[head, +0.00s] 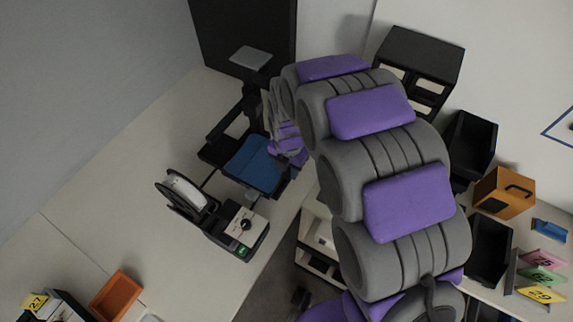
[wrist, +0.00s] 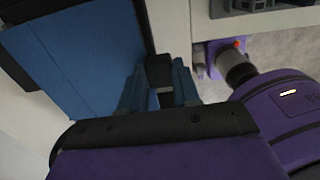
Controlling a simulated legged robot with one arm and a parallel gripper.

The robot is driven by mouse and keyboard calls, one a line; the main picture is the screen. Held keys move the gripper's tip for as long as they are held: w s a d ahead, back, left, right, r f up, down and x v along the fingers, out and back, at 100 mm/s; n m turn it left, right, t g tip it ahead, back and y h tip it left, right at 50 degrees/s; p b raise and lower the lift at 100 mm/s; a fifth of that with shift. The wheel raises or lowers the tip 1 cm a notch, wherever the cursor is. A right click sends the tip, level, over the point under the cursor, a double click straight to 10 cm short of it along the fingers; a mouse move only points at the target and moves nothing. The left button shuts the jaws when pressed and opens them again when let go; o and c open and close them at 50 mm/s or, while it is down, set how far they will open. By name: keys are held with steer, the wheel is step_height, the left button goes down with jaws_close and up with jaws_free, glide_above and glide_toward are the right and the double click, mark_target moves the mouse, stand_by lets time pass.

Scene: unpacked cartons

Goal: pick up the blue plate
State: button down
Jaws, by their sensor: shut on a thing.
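The blue plate (head: 254,164) is a flat square panel on a dark frame in the middle of the head view. In the wrist view the blue plate (wrist: 82,58) fills the upper left, with a seam across it and a dark rim along its right side. My gripper (head: 286,162) is at the plate's right edge in the head view, partly hidden by its own purple and grey parts. In the wrist view my gripper (wrist: 160,82) is shut on the plate's near right edge. The exact contact is dark and partly hidden.
A black device with a reel (head: 187,193) and a control box (head: 243,226) stand on the pale table left of my arm. An orange bin (head: 116,295) is at the lower left. Black bins (head: 472,143) and an orange box (head: 504,192) stand at the right.

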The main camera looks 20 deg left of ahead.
steer(key=s+d+r+p, duration=0.1)
steer(key=s+d, duration=0.7)
steer(key=s, duration=0.4)
steer(key=shift+r, duration=0.2)
